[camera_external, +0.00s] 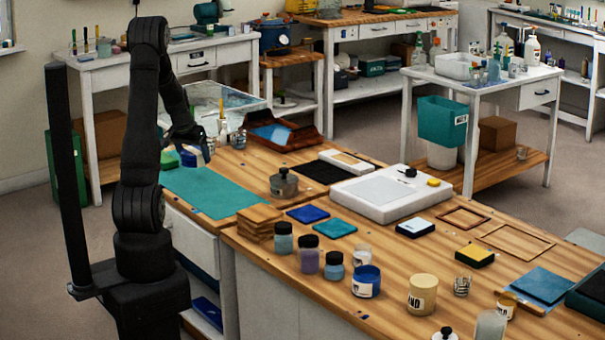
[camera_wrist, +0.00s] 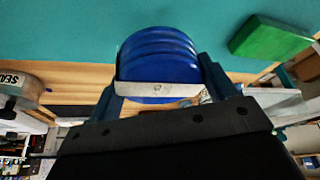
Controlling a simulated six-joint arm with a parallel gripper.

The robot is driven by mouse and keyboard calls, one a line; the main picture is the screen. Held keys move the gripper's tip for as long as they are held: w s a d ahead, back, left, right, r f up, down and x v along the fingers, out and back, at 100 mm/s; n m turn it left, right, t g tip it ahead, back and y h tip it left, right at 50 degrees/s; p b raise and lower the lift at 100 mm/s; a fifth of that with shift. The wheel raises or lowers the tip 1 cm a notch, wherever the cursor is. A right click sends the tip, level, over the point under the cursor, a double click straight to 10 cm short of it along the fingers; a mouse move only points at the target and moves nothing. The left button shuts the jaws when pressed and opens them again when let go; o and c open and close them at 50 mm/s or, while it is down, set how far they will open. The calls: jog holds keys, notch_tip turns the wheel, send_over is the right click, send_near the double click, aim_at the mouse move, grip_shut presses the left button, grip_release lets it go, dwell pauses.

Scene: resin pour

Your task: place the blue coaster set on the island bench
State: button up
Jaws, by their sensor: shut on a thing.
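The blue coaster set is a round stack with a pale band in the wrist view (camera_wrist: 158,48). It sits between the two fingers of my gripper (camera_wrist: 160,88), which is shut on it. Part of the set is hidden by my gripper.
A green block (camera_wrist: 270,38) lies on the mat close beside the coasters. A grey labelled jar (camera_external: 284,184) stands right of the mat. A brown tray (camera_external: 285,136) is behind. Wooden squares (camera_external: 260,220) and several jars crowd the nearer bench. The mat's front part is clear.

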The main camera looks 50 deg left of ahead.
aim_at(189, 179)
jog(key=shift+s+a+f, duration=0.2)
jog(key=shift+a+f, duration=0.2)
jog(key=shift+a, duration=0.2)
jog(key=shift+s+a+f, duration=0.15)
jog(key=shift+a+f, duration=0.25)
jog(key=shift+a, duration=0.2)
jog(key=shift+f, duration=1.95)
jog(key=shift+f, duration=0.1)
jog(key=o, duration=1.1)
jog(key=shift+o, duration=0.2)
jog(key=v, duration=1.2)
